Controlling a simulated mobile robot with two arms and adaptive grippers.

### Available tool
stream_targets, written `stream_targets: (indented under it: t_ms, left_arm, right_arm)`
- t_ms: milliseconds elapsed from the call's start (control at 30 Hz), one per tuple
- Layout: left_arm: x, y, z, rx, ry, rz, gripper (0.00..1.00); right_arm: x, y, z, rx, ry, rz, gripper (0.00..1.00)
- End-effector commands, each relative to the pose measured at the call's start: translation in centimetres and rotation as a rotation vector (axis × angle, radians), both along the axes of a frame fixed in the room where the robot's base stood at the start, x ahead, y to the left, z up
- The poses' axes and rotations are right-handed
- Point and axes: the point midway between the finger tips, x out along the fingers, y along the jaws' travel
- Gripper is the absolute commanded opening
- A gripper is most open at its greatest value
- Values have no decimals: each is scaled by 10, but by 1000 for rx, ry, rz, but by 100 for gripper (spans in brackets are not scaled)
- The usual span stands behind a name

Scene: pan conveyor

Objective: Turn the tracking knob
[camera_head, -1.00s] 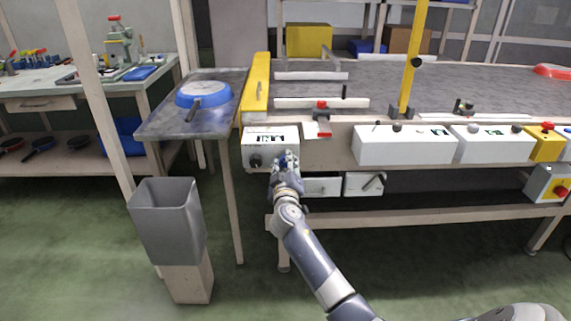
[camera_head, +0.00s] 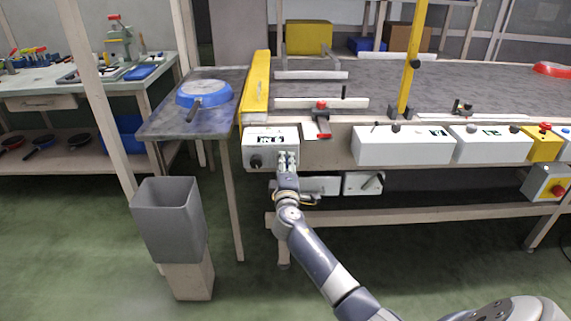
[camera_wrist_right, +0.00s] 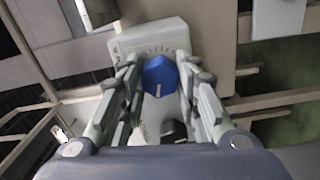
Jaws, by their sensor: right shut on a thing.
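The tracking knob (camera_wrist_right: 159,76) is blue with a white pointer line, in the right wrist view. It sits on the front of a white control box (camera_head: 258,144) at the left end of the conveyor, below a curved scale. My right gripper (camera_head: 287,160) is at the right part of that box. In the wrist view its fingers (camera_wrist_right: 160,85) are on both sides of the blue knob, shut on it. In the head view the gripper hides the knob. A black knob (camera_head: 255,161) is on the same box to the left. My left gripper is not in view.
The conveyor belt (camera_head: 350,83) runs to the right, with more white boxes (camera_head: 402,147) along its front. A side table (camera_head: 165,122) with a blue pan (camera_head: 204,94) stands to the left.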

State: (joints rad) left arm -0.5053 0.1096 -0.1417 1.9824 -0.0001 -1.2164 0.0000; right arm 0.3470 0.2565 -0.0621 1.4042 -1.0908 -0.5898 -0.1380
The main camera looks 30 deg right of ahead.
Motion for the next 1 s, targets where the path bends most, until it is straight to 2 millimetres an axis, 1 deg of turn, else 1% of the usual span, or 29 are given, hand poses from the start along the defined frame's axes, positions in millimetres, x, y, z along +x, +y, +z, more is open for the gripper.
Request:
stream_targets:
  t_ms: [233, 567, 600, 667, 1000]
  left_arm:
    - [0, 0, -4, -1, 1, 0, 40]
    - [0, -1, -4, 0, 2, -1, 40]
    - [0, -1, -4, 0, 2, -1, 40]
    - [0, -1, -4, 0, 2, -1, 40]
    - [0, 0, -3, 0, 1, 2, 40]
  right_arm:
    - [0, 0, 0, -26, 15, 1, 6]
    - [0, 1, 0, -26, 15, 1, 6]
    - [0, 1, 0, -25, 15, 1, 39]
    - [0, 1, 0, -25, 15, 1, 51]
    - [0, 1, 0, -24, 15, 0, 51]
